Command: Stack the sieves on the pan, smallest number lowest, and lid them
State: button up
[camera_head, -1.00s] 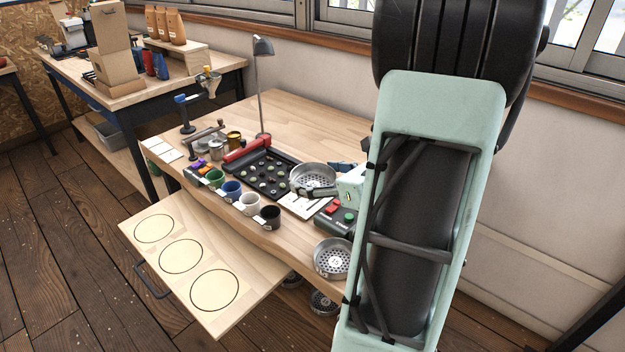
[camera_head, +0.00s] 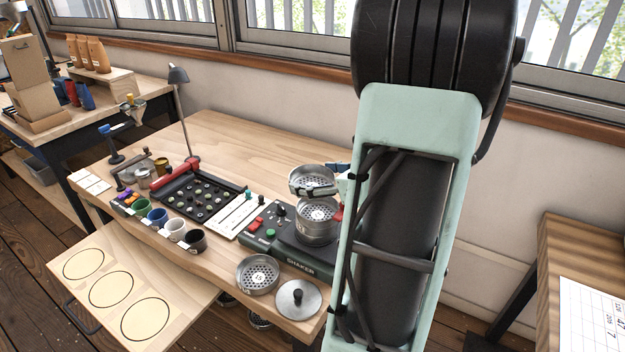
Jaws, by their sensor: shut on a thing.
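My gripper (camera_head: 332,184) is shut on a round metal sieve (camera_head: 306,184) with a perforated bottom, which it holds roughly level. The held sieve is above and slightly left of a metal stack (camera_head: 317,232) on the shaker (camera_head: 290,252); a gap seems to show between them. The stack's top is a perforated sieve; its number is not readable, and the pan below is not clearly distinct. Another sieve (camera_head: 257,286), marked with what looks like 15, lies at the table's front edge. The flat metal lid (camera_head: 312,297) with a black knob lies to its right.
More sieves (camera_head: 260,320) show partly below the tabletop. Cups (camera_head: 174,228) stand left, by a black tray (camera_head: 176,197) of beans and a white strip card (camera_head: 236,216). A pulled-out board (camera_head: 98,262) with three circles juts out front. The table's back is clear.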

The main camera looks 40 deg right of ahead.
jog(key=shift+s+d+r, duration=0.15)
jog(key=shift+s+d, duration=0.3)
jog(key=shift+d, duration=0.2)
jog(key=shift+f+b, duration=2.2)
jog(key=shift+f, duration=0.65)
jog(key=shift+f+b, duration=0.65)
jog(key=shift+b, duration=0.1)
jog(key=o, duration=0.9)
jog(key=p+v, duration=0.3)
jog(key=v, duration=0.8)
jog(key=shift+p, duration=0.35)
